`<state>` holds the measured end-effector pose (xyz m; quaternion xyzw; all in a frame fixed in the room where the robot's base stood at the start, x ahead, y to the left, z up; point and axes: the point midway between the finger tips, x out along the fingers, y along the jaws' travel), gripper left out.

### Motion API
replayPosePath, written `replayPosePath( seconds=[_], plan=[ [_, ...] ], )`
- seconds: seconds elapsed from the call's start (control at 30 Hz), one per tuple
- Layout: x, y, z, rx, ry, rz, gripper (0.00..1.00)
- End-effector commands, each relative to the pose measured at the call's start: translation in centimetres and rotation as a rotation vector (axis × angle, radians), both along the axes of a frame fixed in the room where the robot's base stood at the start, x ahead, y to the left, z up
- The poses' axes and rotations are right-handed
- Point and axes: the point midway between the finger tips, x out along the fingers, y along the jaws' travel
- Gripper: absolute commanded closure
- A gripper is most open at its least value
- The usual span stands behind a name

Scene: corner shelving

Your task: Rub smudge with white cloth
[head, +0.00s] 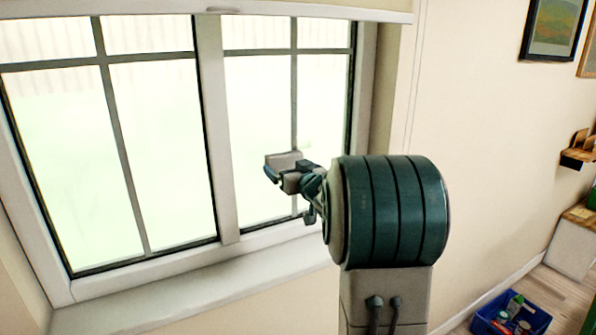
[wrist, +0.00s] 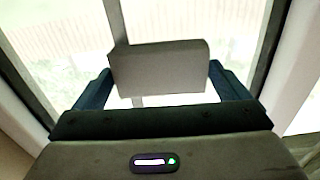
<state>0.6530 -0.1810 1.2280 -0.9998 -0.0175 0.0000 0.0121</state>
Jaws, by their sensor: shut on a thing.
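My gripper (head: 286,175) is in front of the right-hand window pane in the head view. It is shut on the white cloth (head: 284,160), which looks like a pale grey folded block. In the wrist view the cloth (wrist: 158,68) sits between the two dark blue fingers of my gripper (wrist: 158,88), with the window glass beyond it. I cannot tell whether the cloth touches the glass. A faint pale mark, perhaps the smudge (head: 305,144), shows on the right pane just right of the cloth; it is not clear.
The window (head: 218,130) has pale frames and thin grey bars, with a blind (head: 310,10) above and a sill (head: 190,290) below. A blue crate (head: 480,318) with several items stands on the floor at lower right. A shelf (head: 578,157) and pictures (head: 553,28) are on the right wall.

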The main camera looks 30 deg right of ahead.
Motion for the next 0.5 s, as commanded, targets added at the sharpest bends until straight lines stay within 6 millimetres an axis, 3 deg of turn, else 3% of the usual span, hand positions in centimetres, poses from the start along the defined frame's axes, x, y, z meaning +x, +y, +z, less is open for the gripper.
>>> replayPosePath(
  seconds=[0.5],
  plan=[
    [0.2, 0.3, 2.6, 0.001, 0.001, -0.001, 0.24]
  ],
)
